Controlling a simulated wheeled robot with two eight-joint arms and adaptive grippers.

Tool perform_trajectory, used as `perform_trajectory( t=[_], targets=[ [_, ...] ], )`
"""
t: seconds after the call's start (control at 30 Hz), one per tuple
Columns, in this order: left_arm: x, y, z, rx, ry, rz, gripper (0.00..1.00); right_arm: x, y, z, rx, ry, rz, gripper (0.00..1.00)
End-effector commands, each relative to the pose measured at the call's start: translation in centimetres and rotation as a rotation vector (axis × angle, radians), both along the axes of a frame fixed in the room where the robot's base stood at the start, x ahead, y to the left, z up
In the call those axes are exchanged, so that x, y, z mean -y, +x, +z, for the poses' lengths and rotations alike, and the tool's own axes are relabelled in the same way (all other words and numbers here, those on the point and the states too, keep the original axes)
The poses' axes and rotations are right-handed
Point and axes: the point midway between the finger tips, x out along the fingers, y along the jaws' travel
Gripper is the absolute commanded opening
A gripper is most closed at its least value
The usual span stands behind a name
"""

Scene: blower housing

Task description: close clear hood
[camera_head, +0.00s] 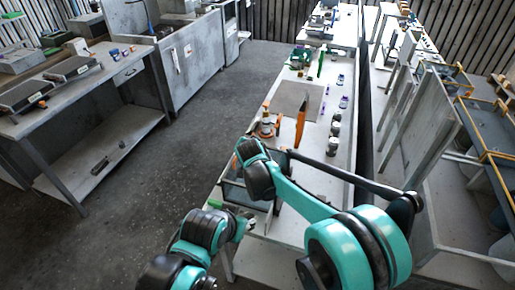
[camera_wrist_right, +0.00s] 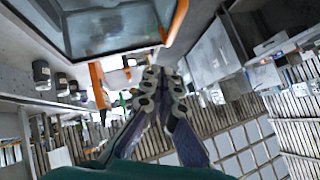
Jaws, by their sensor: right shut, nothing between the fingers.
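In the right wrist view, a clear, dark-tinted panel in a grey frame (camera_wrist_right: 108,28), which looks like the hood, fills the top left. An orange edge runs down its right side. My right gripper (camera_wrist_right: 163,82) is shut and empty, with its tips just below that edge's lower end; contact cannot be told. In the head view, the grey box-like housing (camera_head: 262,207) sits at the near end of the bench, partly hidden by my right arm. The hood's angle is unclear there. My left gripper (camera_head: 247,226) is beside the housing's near side, its fingers too small to read.
An upright orange panel (camera_head: 300,124) stands on the bench beyond the housing, with dark jars (camera_head: 334,138) to its right. A flat grey plate (camera_head: 290,100) lies farther back. A workbench (camera_head: 75,90) stands at left, with open floor (camera_head: 190,125) between.

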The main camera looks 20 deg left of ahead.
Motion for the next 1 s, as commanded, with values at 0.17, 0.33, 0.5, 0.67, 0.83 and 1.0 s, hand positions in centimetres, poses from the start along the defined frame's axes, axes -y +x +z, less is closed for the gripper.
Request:
perform_trajectory(
  t=[0.17, 0.33, 0.5, 0.67, 0.83, 1.0],
  targets=[
    [0.0, 0.0, -0.5, 0.000, 0.000, 0.000, 0.40, -2.3, 0.7, -2.2, 0.001, -0.128, 0.002, 0.00],
    [0.0, 0.0, -0.8, 0.000, 0.000, 0.000, 0.40, -3.7, 0.9, -3.7, 0.000, -0.216, 0.000, 0.00],
    [0.0, 0.0, -1.0, 0.000, 0.000, 0.000, 0.40, -4.4, 0.9, -4.6, 0.000, -0.268, -0.001, 0.00],
    [0.0, 0.0, -1.0, 0.000, 0.000, 0.000, 0.40, -4.7, 0.9, -5.0, -0.001, -0.290, 0.000, 0.00],
    [0.0, 0.0, -1.0, 0.000, 0.000, 0.000, 0.40, -4.8, 0.9, -5.2, -0.003, -0.295, 0.000, 0.00],
    [0.0, 0.0, -1.0, 0.000, 0.000, 0.000, 0.40, -4.9, 0.8, -5.2, -0.004, -0.293, 0.000, 0.00]
  ],
)
